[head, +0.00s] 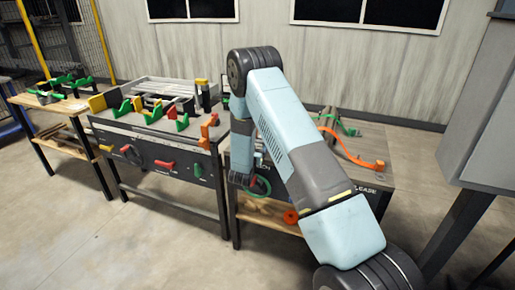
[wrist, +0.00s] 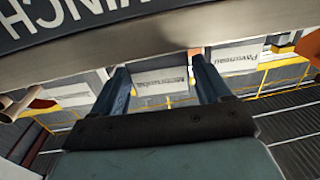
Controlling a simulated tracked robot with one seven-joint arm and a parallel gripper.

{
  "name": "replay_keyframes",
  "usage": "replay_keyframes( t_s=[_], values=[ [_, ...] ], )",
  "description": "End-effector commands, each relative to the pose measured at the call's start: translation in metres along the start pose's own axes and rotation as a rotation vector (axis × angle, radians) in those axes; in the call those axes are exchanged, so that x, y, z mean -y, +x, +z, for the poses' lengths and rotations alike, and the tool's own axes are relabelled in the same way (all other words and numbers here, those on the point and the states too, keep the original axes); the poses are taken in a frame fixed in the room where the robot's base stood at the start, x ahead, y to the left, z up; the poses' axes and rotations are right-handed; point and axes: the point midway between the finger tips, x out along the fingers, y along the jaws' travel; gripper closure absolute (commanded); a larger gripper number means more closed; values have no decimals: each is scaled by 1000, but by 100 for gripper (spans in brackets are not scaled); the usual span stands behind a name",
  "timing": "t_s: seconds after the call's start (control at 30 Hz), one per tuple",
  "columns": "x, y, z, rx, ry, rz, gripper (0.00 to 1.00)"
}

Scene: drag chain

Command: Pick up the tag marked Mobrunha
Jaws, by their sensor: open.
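In the wrist view, a pale tag (wrist: 162,80) hangs under a metal edge. Its print is upside down and small, and seems to read Mobrunha. My gripper (wrist: 162,72) is open, with one finger on each side of this tag in the picture. Whether the tag lies fully between the fingers in depth I cannot tell. A second tag (wrist: 237,58), reading something like Pavonneau, is just right of the right finger. In the head view my gripper (head: 242,178) is low at the front of the right-hand bench, and the tags cannot be made out.
In the wrist view a dark panel (wrist: 90,18) lettered WINCH lies close above the fingers. A third pale tag (wrist: 68,92) is at left. The head view shows a bench with levers (head: 165,160) to the left and a grey cabinet (head: 475,110) at right.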

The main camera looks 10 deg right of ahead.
Motion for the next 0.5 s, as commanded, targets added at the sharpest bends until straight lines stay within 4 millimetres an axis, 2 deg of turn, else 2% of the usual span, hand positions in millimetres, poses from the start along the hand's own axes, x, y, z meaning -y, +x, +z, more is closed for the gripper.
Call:
replay_keyframes(
  t_s=[0.23, 0.5],
  values=[
    [0, 1, 0, 0, 0, -1, 23],
    [0, 1, 0, 0, 0, -1, 49]
  ],
)
